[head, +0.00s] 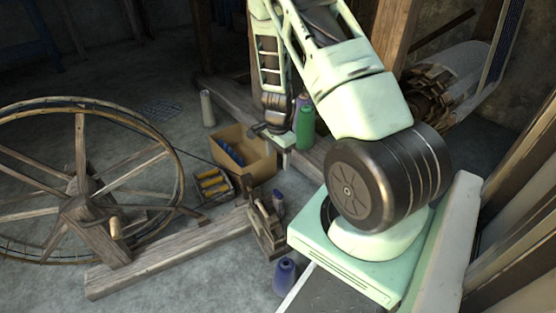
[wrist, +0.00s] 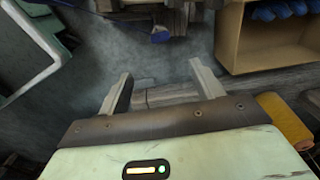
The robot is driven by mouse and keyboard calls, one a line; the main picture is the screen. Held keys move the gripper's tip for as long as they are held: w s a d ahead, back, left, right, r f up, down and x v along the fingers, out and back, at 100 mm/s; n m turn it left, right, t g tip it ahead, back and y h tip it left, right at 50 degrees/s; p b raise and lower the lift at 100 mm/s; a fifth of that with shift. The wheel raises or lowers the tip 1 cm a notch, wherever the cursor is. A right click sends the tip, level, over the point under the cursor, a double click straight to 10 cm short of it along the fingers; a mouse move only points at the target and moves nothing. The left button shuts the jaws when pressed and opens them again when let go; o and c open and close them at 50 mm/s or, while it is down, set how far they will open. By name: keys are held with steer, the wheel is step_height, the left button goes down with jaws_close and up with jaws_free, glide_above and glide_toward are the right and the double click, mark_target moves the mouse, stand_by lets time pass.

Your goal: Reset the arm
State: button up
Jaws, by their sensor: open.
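My gripper (head: 274,141) hangs from my pale green arm in the head view, just right of an open cardboard box and in front of green spools. In the wrist view my gripper (wrist: 162,84) shows two pale fingers spread wide apart, with nothing between them. A wooden beam and grey floor lie beyond the fingers. My arm is bent, with its upper part raised and its forearm reaching down. The arm hides part of the scene behind it.
The box (head: 262,164) holds blue spools; a crate of yellow spools (head: 213,184) is beside it. A large spoked wheel (head: 80,185) fills the left. A green spool (head: 305,128) stands behind my gripper. A blue-purple spool (head: 285,277) stands near my base. Loom timbers (head: 515,215) rise at right.

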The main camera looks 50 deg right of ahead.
steer(key=shift+r, duration=0.3)
steer(key=w+a+r+n+y+p, duration=0.1)
steer(key=a+r+n+p, duration=0.1)
steer(key=a+r+n, duration=0.9)
steer(key=w+a+r+n+y+p, duration=0.15)
steer(key=a+r, duration=0.55)
steer(key=a, duration=1)
steer(key=s+a+r+n+h+p, duration=0.1)
steer(key=s+a+r+n, duration=0.5)
steer(key=s+n, duration=0.3)
steer(key=s+a+r+n+h+p, duration=0.1)
steer(key=s+a+r+n, duration=0.55)
steer(key=s, duration=0.35)
step_height(320, 180, up, 38)
steer(key=p, duration=3.8)
steer(key=shift+s+r, duration=0.2)
steer(key=shift+s, duration=0.1)
